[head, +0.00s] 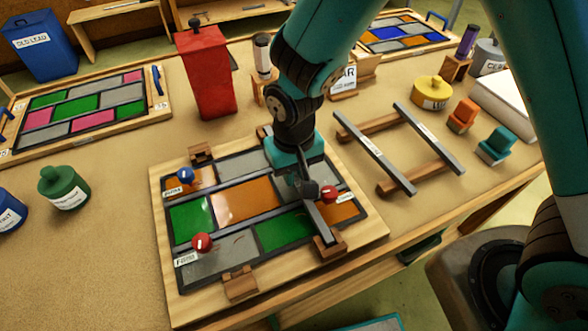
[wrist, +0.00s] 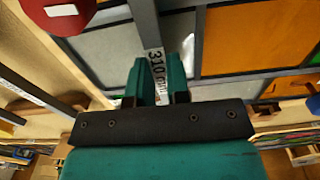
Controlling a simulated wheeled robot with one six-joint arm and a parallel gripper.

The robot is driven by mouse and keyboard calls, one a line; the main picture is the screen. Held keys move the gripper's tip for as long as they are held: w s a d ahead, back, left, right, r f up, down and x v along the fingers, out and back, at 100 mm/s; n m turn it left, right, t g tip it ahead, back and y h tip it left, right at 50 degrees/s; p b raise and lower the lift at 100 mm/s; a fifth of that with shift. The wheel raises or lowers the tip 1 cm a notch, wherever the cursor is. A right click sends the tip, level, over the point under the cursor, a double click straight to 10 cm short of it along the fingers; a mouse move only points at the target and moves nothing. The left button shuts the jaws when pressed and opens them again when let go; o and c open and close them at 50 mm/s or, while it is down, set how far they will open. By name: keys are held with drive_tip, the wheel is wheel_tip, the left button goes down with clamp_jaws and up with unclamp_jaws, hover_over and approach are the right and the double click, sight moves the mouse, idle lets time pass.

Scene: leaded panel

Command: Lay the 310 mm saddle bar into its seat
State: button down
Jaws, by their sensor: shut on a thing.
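My gripper (head: 306,186) is shut on a grey saddle bar (head: 318,222) above the leaded panel (head: 240,195). In the wrist view the bar carries a "310 mm" label (wrist: 157,72) between my teal fingers (wrist: 162,82). The bar runs across the panel's right part. Its near end is at the right near wooden seat block (head: 330,248); I cannot tell whether it rests in the slot. My arm hides much of the far half; a far block (head: 265,132) shows behind it. The left pair of blocks (head: 200,153) (head: 240,284) holds no bar.
Red knobs (head: 202,243) (head: 328,194) and a blue knob (head: 185,175) stand on the panel, one red knob close to the bar. Two more bars (head: 374,152) (head: 428,138) lie on a wooden rack to the right. A red box (head: 205,75) stands behind.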

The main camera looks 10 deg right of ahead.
drive_tip(key=shift+f, duration=0.1)
drive_tip(key=c, duration=1.1)
unclamp_jaws()
wheel_tip(320, 180, up, 11)
drive_tip(key=s+d+r+n+y, duration=0.4)
drive_tip(key=s+d+r, duration=0.2)
drive_tip(key=s+r, duration=0.4)
drive_tip(key=s, duration=0.4)
drive_tip(key=shift+d+r+n+b, duration=0.15)
drive_tip(key=shift+n+b, duration=0.2)
drive_tip(key=shift+n, duration=0.05)
